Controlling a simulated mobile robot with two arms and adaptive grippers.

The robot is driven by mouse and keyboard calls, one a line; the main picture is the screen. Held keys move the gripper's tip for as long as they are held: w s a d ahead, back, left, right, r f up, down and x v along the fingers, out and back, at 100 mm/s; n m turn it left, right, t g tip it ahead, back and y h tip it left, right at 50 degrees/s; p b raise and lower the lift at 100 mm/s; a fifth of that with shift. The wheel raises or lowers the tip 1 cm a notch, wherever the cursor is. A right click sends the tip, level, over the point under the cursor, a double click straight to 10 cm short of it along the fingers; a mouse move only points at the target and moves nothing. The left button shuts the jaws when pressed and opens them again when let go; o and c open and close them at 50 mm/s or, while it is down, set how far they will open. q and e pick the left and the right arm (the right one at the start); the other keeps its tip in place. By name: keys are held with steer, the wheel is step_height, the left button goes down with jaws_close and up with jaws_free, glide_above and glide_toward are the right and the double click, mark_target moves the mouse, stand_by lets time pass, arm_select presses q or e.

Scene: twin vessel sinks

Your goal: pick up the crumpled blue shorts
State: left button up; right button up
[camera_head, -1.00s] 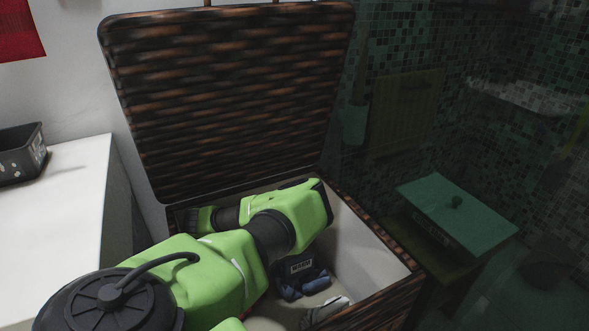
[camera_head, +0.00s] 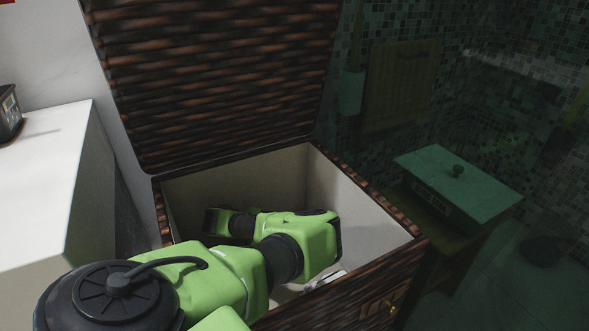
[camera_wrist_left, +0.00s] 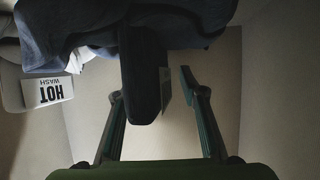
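Dark blue crumpled cloth (camera_wrist_left: 65,30), which looks like the shorts, fills the top of the left wrist view. More dark blue cloth (camera_wrist_left: 190,22) shows at the upper right. My left gripper (camera_wrist_left: 155,95) has its two fingers spread apart. A dark upright piece (camera_wrist_left: 143,75) hangs between them, and I cannot tell if it is cloth or a divider. The fingers do not look closed on anything. In the head view my left arm reaches into the wicker hamper (camera_head: 385,290) and hides the shorts and the gripper. My right gripper is out of view.
The hamper's wicker lid (camera_head: 215,80) stands open behind. A "HOT WASH" label (camera_wrist_left: 48,92) hangs at the left of the wrist view. A bit of pale cloth (camera_head: 325,279) shows beside my arm. A white counter (camera_head: 45,185) stands left, a green-lidded box (camera_head: 455,180) right.

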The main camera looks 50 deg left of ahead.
arm_select(q)
steer(key=shift+w+d+f, duration=0.3)
steer(key=shift+w, duration=0.3)
jaws_close()
steer(key=shift+r, duration=0.1)
